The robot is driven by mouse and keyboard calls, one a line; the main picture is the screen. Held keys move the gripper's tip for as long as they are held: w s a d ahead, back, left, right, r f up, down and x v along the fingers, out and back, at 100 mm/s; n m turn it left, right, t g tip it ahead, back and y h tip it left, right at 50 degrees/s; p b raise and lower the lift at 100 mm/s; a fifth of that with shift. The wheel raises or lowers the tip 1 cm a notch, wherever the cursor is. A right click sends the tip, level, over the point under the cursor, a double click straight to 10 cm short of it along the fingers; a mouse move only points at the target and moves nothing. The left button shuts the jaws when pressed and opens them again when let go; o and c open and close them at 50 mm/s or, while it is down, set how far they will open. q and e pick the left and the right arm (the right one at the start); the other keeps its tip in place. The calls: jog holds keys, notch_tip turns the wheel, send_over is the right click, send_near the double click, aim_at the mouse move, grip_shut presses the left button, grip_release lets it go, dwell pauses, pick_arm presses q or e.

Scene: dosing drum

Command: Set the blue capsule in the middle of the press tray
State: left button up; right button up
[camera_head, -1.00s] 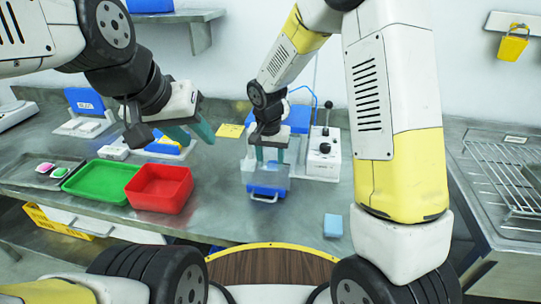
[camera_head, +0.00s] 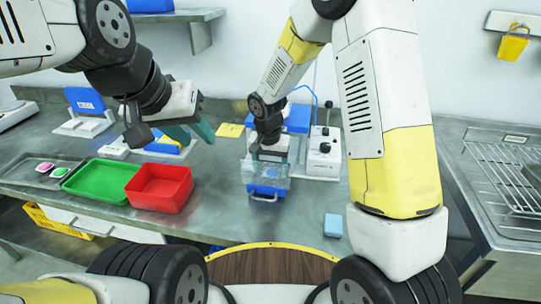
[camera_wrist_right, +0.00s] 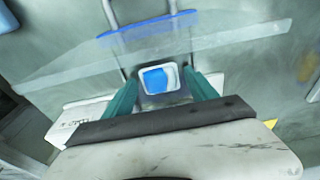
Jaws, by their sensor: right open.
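My right gripper (camera_wrist_right: 162,92) is open, with its green fingers on both sides of a small white-rimmed square tray (camera_wrist_right: 145,87). A blue thing, apparently the blue capsule (camera_wrist_right: 155,79), lies inside the rim, a little left of its middle. I cannot tell whether the fingers touch anything. In the head view, the right gripper (camera_head: 269,165) is low at the blue and white press, behind its clear guard (camera_head: 252,174), which hides the capsule there. My left gripper (camera_head: 190,135) is open and empty above the bench, left of the press.
A red bin (camera_head: 160,188) and a green tray (camera_head: 100,181) stand left of the press. A grey tray (camera_head: 30,168) holds a pink and a green piece. A light blue block (camera_head: 333,225) lies near the front edge. A wire rack (camera_head: 505,170) is at right.

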notch_tip(320, 180, up, 12)
jog(key=s, duration=0.2)
jog(key=s+d+r+n+t+y, duration=0.1)
jog(key=s+d+r+t+y, duration=0.1)
jog(key=s+d+r, duration=0.65)
jog(key=s+d+r+n+t, duration=0.1)
jog(key=s+d+r, duration=0.1)
jog(key=s, duration=0.3)
jog(key=s+d+r+t, duration=0.1)
jog(key=s+d+r, duration=0.2)
jog(key=s, duration=0.2)
jog(key=shift+s+d+n+y, duration=0.25)
jog(key=shift+d+n+y, duration=0.05)
jog(key=shift+d+n, duration=0.1)
